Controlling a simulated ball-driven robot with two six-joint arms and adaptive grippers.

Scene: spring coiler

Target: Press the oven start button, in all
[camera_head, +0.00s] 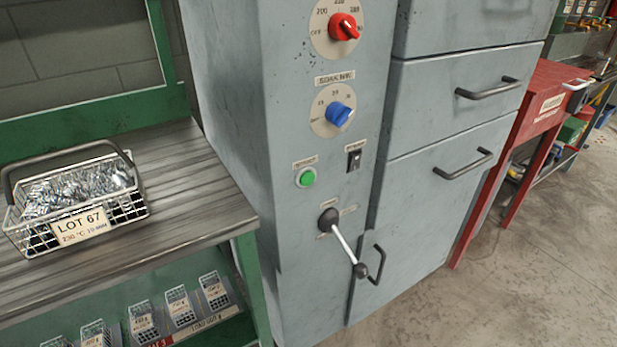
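The oven (290,230) is a tall grey cabinet in the middle of the head view. A round green button (306,177) with a pale ring sits on its front panel, under a small label too small to read. A black rocker switch (354,160) is to its right. A blue knob (338,114) marked for soak minutes is above, and a red temperature knob (343,27) is higher up. A lever with a black ball end (360,270) is below the button. Neither of my grippers shows in this view, and nothing touches the button.
A wire basket (78,212) of metal springs, tagged LOT 67, 230 °C, stands on the bench (190,190) at left. Smaller baskets (180,308) sit on a lower shelf. Oven door handles (487,88) stick out at right. A red table (540,100) stands beyond; the floor (540,240) at lower right is clear.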

